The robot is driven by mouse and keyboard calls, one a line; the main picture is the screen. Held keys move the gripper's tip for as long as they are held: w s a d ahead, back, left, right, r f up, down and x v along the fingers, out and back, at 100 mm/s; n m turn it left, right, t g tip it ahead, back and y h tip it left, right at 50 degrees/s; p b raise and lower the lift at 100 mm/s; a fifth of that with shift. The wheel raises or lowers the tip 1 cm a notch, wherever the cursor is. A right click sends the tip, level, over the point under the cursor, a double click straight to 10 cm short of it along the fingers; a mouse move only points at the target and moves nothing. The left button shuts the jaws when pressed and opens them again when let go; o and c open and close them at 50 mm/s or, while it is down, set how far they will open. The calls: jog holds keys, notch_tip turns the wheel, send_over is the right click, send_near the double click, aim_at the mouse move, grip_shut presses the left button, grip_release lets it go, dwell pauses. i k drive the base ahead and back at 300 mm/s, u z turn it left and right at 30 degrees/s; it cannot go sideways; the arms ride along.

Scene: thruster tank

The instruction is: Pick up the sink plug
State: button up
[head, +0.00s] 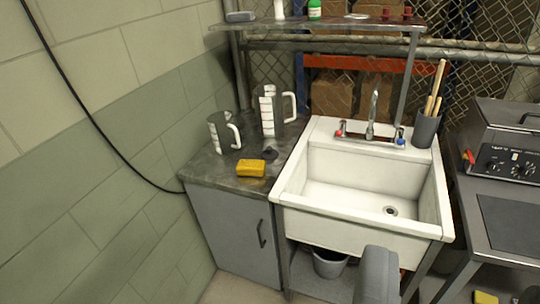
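A small dark disc, which looks like the sink plug (270,154), lies on the grey counter (215,165) left of the sink. It is just behind a yellow sponge (251,168) and in front of a large measuring jug (270,112). A smaller jug (222,133) stands to its left. The white sink (365,190) is empty, with its drain (390,210) uncovered. A grey rounded part of my gripper (377,275) shows at the bottom edge, in front of the sink and well away from the plug. Its fingertips cannot be made out.
A shelf (325,24) with small items runs above the counter and sink. A tap (372,112) and a grey holder with wooden handles (425,130) stand at the sink's back. A bucket (329,264) is under the sink. A bench with equipment (505,145) is at right.

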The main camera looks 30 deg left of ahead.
aim_at(269, 154)
jog(key=u, duration=0.2)
jog(key=i, duration=0.25)
jog(key=u, duration=0.8)
jog(key=i, duration=1.05)
jog(key=u, duration=0.5)
jog(key=i, duration=1.2)
jog(key=z, duration=0.45)
